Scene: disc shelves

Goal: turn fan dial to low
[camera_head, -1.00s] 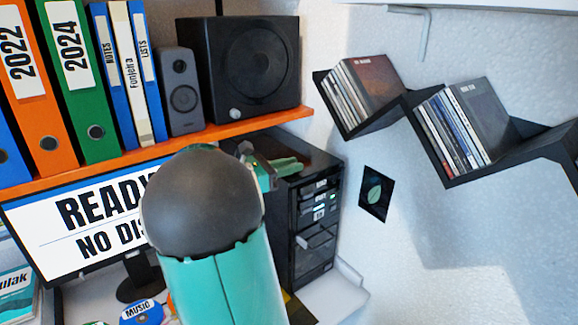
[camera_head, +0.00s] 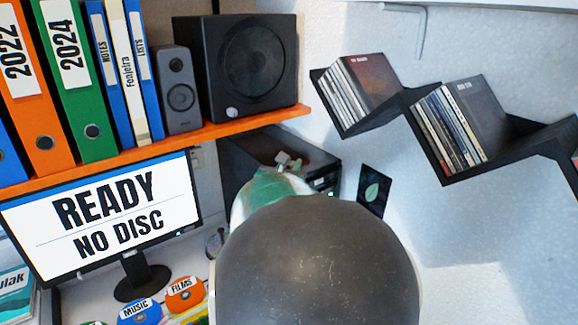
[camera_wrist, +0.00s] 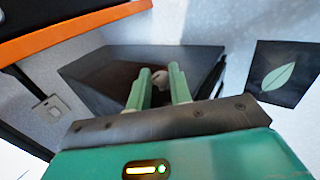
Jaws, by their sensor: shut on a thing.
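The black computer tower (camera_head: 243,150) stands below the orange shelf, partly hidden behind my arm in the head view. In the wrist view its dark box (camera_wrist: 105,65) lies beyond my fingers. My gripper (camera_wrist: 160,73) has its two pale green fingers on either side of a small, round, pale knob (camera_wrist: 158,78), which looks like the fan dial. The fingers are shut on it. Any marks around the dial, and so its setting, cannot be read.
The orange shelf (camera_head: 200,133) with binders and speakers runs above the tower. A monitor (camera_head: 110,215) reads "READY NO DISC". Discs labelled MUSIC (camera_head: 140,313) and FILMS (camera_head: 185,293) lie below it. A leaf picture (camera_head: 374,190) and black disc shelves (camera_head: 470,165) are on the right wall.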

